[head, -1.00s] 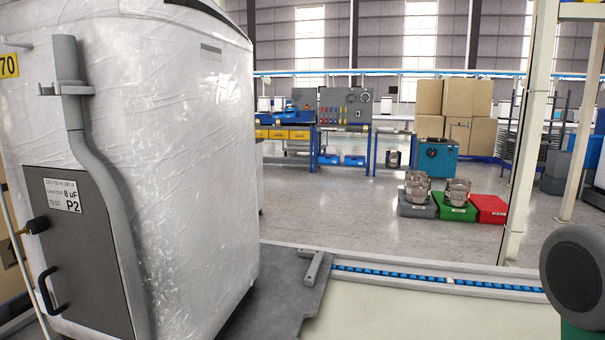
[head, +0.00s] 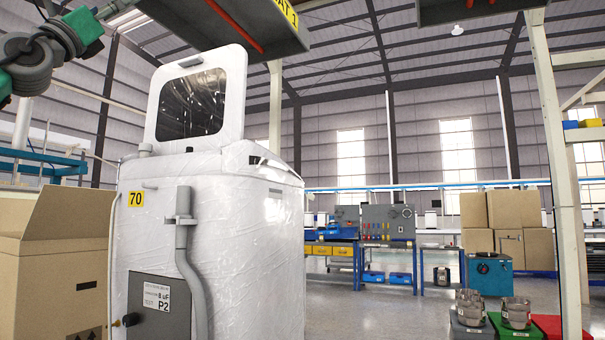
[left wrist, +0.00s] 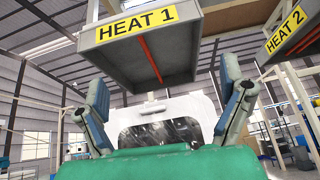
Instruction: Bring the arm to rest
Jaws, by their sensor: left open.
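My left arm (head: 55,45) comes in at the upper left of the head view, with its gripper out of frame there. In the left wrist view my left gripper (left wrist: 160,105) is open and empty, its two fingers spread wide apart. Between and beyond the fingers is the raised lid (left wrist: 165,132) with a dark window, below the HEAT 1 hood (left wrist: 145,50). My right gripper is not in view.
A white wrapped machine (head: 240,215) with its lid up stands left of centre. An open cardboard box (head: 60,265) is at the left. Overhead hoods (head: 225,20) hang above. A pale post (head: 562,170) stands at the right, with workbenches (head: 335,243) behind.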

